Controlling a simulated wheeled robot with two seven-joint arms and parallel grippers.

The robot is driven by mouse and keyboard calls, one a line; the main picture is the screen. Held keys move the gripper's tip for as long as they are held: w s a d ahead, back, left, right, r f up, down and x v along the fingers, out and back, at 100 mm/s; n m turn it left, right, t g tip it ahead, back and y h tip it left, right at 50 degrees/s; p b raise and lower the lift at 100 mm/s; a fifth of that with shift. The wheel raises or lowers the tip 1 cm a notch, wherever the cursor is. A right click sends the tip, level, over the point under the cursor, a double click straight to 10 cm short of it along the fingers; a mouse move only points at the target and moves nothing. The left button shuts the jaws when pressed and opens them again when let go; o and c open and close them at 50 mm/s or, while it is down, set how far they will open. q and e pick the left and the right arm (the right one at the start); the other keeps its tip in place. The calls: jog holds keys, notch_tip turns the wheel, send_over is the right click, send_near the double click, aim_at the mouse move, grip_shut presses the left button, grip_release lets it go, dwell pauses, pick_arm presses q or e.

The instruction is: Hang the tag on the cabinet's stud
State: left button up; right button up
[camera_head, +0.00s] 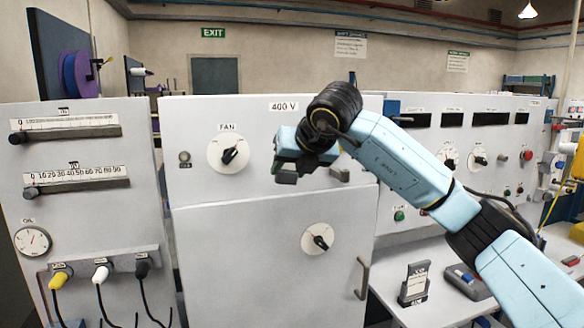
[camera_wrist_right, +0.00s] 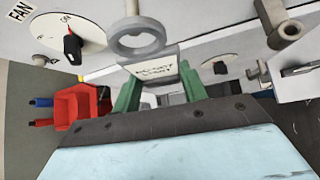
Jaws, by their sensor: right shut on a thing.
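The tag (camera_wrist_right: 157,73) is a small pale plate with dark lettering and a grey ring (camera_wrist_right: 112,42) at its far end. My right gripper (camera_wrist_right: 152,88) is shut on the tag between its green fingers, and the ring sticks out beyond them. In the head view my right gripper (camera_head: 286,172) is in front of the grey cabinet (camera_head: 270,265), right of the FAN dial (camera_head: 222,144); the tag is hard to make out there. A short grey peg-like piece (camera_head: 341,175) on the cabinet, beside my gripper, may be the stud. My left gripper is out of view.
A second dial (camera_head: 318,238) and a door handle (camera_head: 362,280) are on the cabinet's lower door. A gauge panel (camera_head: 80,215) with plugs and cables stands at left. A red bin (camera_wrist_right: 80,108) shows in the wrist view. A small stand (camera_head: 415,283) is on the right counter.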

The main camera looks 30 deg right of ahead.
jog(key=shift+w+d, duration=0.1)
jog(key=shift+w, duration=0.4)
jog(key=shift+w, duration=0.1)
dwell(0.4)
jog(key=shift+f, duration=0.2)
dwell(0.3)
jog(key=o, duration=1.1)
jog(key=shift+o, duration=0.2)
jog(key=f+v, duration=0.1)
jog(key=v, duration=0.7)
jog(key=shift+s+r, duration=0.25)
jog(key=shift+s, duration=0.35)
